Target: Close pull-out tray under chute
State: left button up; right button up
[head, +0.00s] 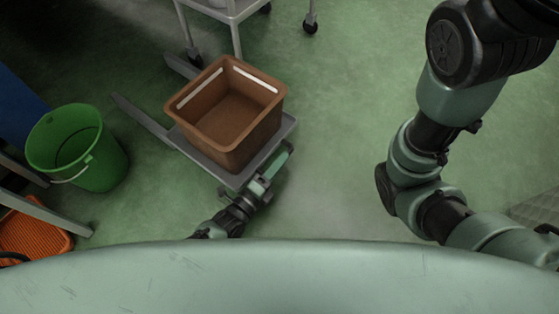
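The pull-out tray (208,165) is a grey platform low over the green floor, with two grey rails (140,118) running back to the upper left. An empty brown bin (229,112) with two white strips inside its rim stands on it. My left gripper (268,176) is at the tray's front right edge, beside a green bar. It appears to touch or nearly touch that edge. Its fingertips are too small and dark to tell whether they are open or shut. My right arm comes in at the right, but its gripper is not in view.
A green bucket (78,150) stands on the floor left of the tray. An orange crate (34,232) lies at the lower left by grey legs. A white wheeled cart (231,12) stands behind the bin. The floor right of the tray is clear up to my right arm.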

pick_arm(q)
grip_shut()
dwell(1.2)
